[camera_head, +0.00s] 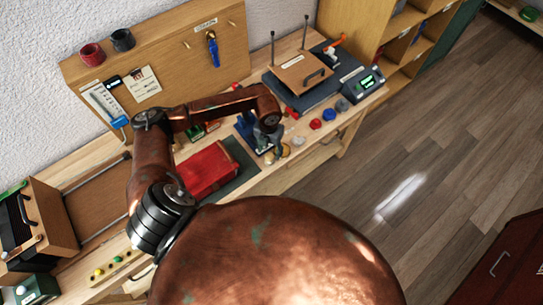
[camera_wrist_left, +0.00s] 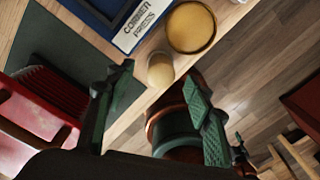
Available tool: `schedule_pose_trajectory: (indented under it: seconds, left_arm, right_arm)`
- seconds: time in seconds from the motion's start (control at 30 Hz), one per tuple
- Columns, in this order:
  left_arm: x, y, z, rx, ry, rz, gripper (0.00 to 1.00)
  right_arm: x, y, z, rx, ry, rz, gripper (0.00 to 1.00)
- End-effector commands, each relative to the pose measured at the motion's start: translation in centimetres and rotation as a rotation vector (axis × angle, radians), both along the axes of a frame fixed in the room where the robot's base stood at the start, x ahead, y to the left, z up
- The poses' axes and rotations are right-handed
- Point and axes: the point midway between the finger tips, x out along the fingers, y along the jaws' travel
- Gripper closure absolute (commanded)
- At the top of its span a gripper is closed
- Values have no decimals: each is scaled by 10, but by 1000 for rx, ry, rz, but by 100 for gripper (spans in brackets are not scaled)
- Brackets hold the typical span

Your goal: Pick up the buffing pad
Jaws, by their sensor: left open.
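My left gripper (camera_head: 268,128) is over the front edge of the bench, and its two green-padded fingers (camera_wrist_left: 160,74) are apart in the left wrist view. Between and just beyond the fingertips stands a small cream, round-topped piece (camera_wrist_left: 160,69). A wider yellow-tan disc with a dark rim (camera_wrist_left: 191,27) lies a little farther off, near the bench edge. Either could be the buffing pad; I cannot tell which. Both are small in the head view, where a tan disc (camera_head: 285,150) shows beside the gripper. Nothing is held. My right gripper does not show.
A blue corner press (camera_wrist_left: 115,15) stands close to the gripper. A red box (camera_head: 207,171) sits on a dark green mat (camera_head: 243,158). Red and blue knobs (camera_head: 315,124) lie to the right. The floor beyond the bench edge is free.

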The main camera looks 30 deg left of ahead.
Motion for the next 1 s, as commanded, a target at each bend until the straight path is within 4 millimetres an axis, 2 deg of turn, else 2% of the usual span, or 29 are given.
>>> schedule_pose_trajectory:
  seconds: [0.17,0.4,0.63,1.0]
  left_arm:
    - [-3,-1,-14,0,3,3,52]
    - [-4,-3,-48,0,2,2,52]
    - [-3,-3,-52,1,-1,1,52]
    - [-3,-3,-51,0,-1,1,77]
  right_arm:
    - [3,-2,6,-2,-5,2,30]
    - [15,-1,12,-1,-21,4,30]
    - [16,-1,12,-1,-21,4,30]
    - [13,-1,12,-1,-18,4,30]
